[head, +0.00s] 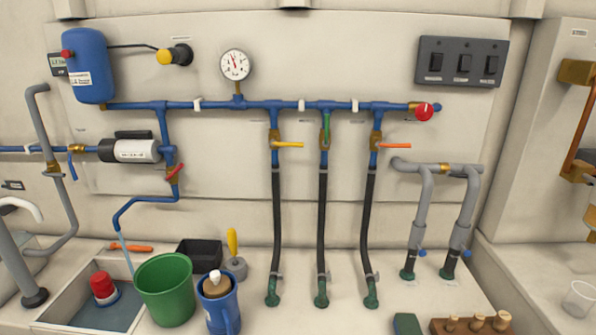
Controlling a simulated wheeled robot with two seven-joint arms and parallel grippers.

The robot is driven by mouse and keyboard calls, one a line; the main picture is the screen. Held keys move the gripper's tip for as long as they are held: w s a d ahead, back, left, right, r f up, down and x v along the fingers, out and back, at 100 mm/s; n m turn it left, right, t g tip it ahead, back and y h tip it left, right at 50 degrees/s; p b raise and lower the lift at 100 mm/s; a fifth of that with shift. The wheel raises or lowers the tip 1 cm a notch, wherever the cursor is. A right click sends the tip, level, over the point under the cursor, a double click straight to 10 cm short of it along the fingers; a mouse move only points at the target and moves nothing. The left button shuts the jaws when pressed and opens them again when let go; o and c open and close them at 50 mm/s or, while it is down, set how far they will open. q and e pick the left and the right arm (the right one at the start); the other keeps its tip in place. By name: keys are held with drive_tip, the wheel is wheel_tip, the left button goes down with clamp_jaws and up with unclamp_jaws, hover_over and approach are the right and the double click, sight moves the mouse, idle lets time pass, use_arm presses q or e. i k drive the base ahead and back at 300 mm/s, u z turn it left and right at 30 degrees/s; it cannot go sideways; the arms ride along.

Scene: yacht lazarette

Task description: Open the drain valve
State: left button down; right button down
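A small brass valve with a red lever (175,173) sits on the blue pipe below the pump at the left. Its lever slants across the pipe. A thin pale blue line (125,253), water or a tube, runs from that end down to the bucket's left rim; I cannot tell which. Which valve is labelled as the drain is too small to read. Neither of my grippers is in view.
The blue manifold (220,105) carries a yellow lever (290,144), a green lever (326,130), an orange lever (395,146) and a red knob (424,112). A blue mug (222,310) stands beside the bucket.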

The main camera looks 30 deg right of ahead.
sight(166, 179)
drive_tip(key=z, duration=0.35)
drive_tip(key=k, duration=0.7)
drive_tip(key=u, duration=0.35)
drive_tip(key=i, duration=1.6)
drive_tip(key=z, duration=1.6)
drive_tip(key=k, duration=0.3)
drive_tip(key=z, duration=0.1)
drive_tip(key=i, duration=0.3)
